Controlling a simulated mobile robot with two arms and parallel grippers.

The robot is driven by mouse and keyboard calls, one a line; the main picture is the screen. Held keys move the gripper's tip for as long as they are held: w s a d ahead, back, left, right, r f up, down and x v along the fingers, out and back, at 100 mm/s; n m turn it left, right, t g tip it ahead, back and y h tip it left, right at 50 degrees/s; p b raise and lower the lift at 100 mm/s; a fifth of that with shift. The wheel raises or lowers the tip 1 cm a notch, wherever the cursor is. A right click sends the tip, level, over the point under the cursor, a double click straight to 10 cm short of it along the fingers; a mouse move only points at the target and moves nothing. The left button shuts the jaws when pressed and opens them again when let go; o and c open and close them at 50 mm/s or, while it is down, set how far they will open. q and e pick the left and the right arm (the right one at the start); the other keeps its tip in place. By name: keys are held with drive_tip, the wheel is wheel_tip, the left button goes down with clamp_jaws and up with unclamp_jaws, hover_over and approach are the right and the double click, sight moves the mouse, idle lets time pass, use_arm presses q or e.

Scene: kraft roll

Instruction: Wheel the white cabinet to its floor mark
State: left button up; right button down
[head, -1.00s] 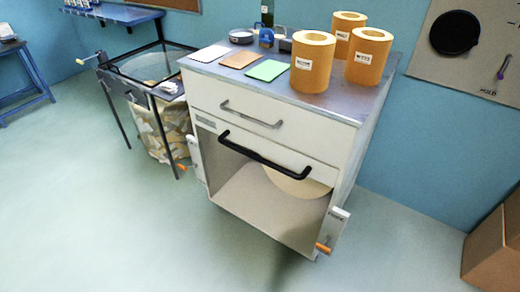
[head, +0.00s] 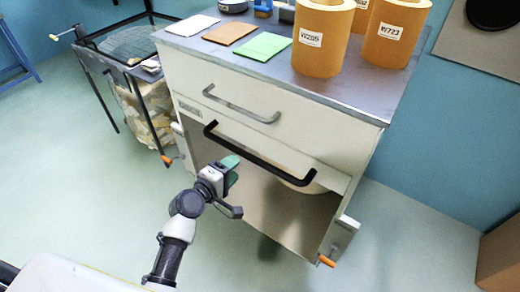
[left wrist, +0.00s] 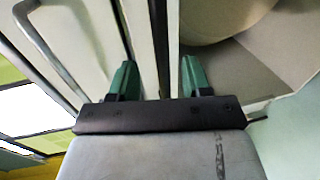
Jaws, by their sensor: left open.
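The white cabinet (head: 270,100) stands in the middle of the head view, with a grey drawer handle (head: 240,105) and a black bar handle (head: 258,156) above its open lower bay. My left gripper (head: 230,172) is open in front of the bay, close to the left part of the black handle. In the left wrist view its green fingers (left wrist: 159,78) stand apart, with the black handle (left wrist: 158,40) running between them; I cannot tell whether they touch it. Orange-tipped levers (head: 327,261) sit low on the cabinet's sides. No floor mark shows. My right gripper is not in view.
A black-framed bin (head: 118,75) stands close on the left. A cardboard box (head: 500,255) is at the right edge. The floor (head: 80,200) in front is clear.

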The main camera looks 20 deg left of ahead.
sight(246, 158)
use_arm(q)
drive_tip(key=b+x, duration=0.1)
drive_tip(key=x, duration=0.9)
clamp_jaws()
